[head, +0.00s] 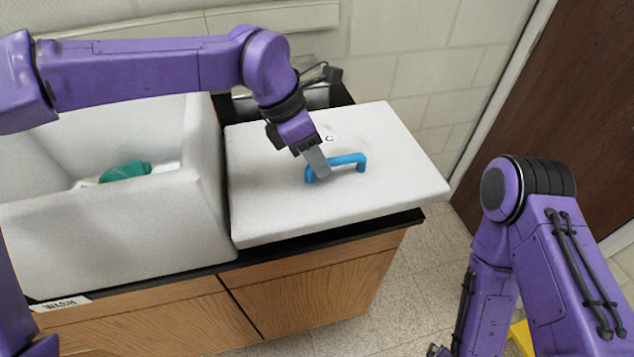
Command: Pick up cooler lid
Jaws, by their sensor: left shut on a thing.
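The cooler lid (275,207) is a thick white slab with a blue handle (348,161) on its top. It is at the right end of the black counter, and I cannot tell whether it rests flat on it or is slightly raised. My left gripper (318,168) comes down from above and is shut on the blue handle near its left end. The fingers hide part of the handle. My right gripper (437,350) is only partly in view at the bottom edge, beside the cabinet, and its jaws do not show clearly.
An open white cooler (120,240) stands left of the lid, with a green item (125,171) inside. The black counter (403,218) sits on a wooden cabinet (310,290). A pale block wall is behind, and a brown door (570,90) is at right.

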